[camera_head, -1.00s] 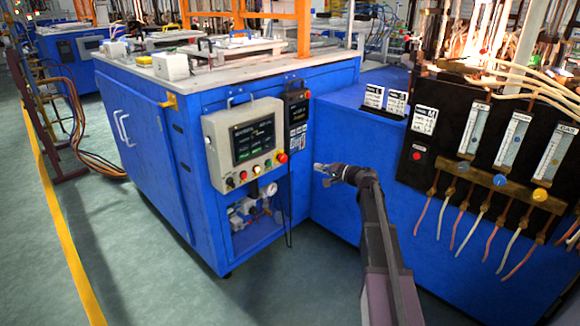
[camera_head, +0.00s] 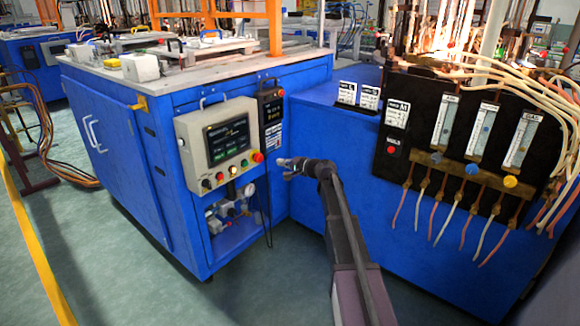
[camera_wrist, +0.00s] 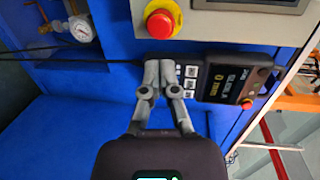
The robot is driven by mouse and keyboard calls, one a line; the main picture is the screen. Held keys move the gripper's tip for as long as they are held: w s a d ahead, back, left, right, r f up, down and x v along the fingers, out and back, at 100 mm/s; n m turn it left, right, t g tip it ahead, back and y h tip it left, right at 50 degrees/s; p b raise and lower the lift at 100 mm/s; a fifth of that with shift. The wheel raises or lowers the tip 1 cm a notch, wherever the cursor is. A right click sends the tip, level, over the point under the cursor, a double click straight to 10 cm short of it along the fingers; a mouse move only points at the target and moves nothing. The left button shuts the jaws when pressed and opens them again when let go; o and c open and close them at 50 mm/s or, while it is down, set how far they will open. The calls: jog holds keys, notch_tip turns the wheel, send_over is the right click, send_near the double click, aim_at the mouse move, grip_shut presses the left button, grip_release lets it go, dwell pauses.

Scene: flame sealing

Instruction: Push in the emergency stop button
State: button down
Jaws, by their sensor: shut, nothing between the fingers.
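The emergency stop button is a red mushroom head (camera_wrist: 160,22) on a yellow ring, at the edge of the grey control panel. In the head view the red button (camera_head: 258,157) sits at the panel's lower right. It looks raised, but I cannot tell its exact travel. My gripper (camera_wrist: 160,68) is shut and empty, with its fingertips close together. In the wrist view the tips lie just below the button, apart from it in the picture, and overlap the black handheld unit. In the head view my gripper (camera_head: 280,163) is just right of the button.
The grey control panel (camera_head: 187,130) has a screen and several small buttons. The black handheld unit (camera_head: 271,110) hangs beside it, its cable dangling below. A pressure gauge (camera_wrist: 82,30) is near the panel. A black flowmeter board (camera_head: 415,105) with hoses stands at right on the blue cabinet.

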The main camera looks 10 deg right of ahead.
aim_at(262, 157)
jog(key=b+x, duration=0.1)
jog(key=x, duration=0.6)
jog(key=shift+w+a+f, duration=0.1)
jog(key=shift+w+a, duration=0.1)
jog(key=shift+w, duration=0.05)
jog(key=shift+w+a, duration=0.4)
jog(key=shift+w, duration=0.15)
jog(key=shift+w+a, duration=0.3)
jog(key=shift+w+r, duration=0.1)
jog(key=shift+r, duration=0.1)
jog(key=shift+s+d, duration=0.4)
jog(key=shift+s, duration=0.1)
jog(key=p+v, duration=0.2)
jog(key=v, duration=1.2)
